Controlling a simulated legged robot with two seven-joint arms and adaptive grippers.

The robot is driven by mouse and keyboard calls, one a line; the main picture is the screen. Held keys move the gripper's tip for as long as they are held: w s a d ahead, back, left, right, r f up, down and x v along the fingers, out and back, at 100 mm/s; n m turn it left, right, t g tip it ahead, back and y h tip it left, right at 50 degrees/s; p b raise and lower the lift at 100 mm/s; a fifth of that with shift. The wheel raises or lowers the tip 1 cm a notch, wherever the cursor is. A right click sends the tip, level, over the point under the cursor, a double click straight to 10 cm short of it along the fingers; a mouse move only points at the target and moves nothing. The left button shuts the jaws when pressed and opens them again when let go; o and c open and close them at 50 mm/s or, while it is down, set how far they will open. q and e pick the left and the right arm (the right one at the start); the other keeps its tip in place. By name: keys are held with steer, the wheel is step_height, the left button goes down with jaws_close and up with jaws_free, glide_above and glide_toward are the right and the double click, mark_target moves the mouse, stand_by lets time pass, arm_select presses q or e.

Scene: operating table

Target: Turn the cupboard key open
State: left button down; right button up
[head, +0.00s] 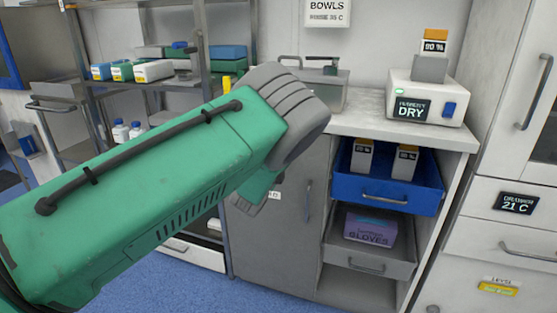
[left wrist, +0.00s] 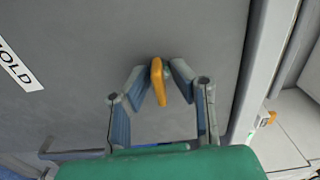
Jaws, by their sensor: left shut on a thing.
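The cupboard has a flat grey door (head: 305,228) under the counter, with a vertical handle (head: 308,201) on its right side. The door (left wrist: 75,50) also fills most of the left wrist view and looks closed. An orange key (left wrist: 158,89) stands out from the door there. My left gripper (left wrist: 160,75) is shut on the key, one finger on each side of it. In the head view my green left arm covers the key and most of this gripper. The keyhole is hidden behind the key and fingers. My right gripper is in neither view.
A white device (head: 425,98) stands on the counter (head: 375,122). A metal shelf rack stands at the left.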

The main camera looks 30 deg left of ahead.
arm_select(q)
steer(key=shift+s+d+f+m, duration=0.1)
steer(key=shift+d+f+m, duration=0.1)
steer(key=shift+f+m, duration=0.15)
steer(key=c, duration=1.7)
jaws_free()
steer(key=shift+r, duration=0.2)
steer(key=v, duration=1.1)
steer(key=shift+s+f, duration=0.15)
steer(key=shift+s, duration=0.2)
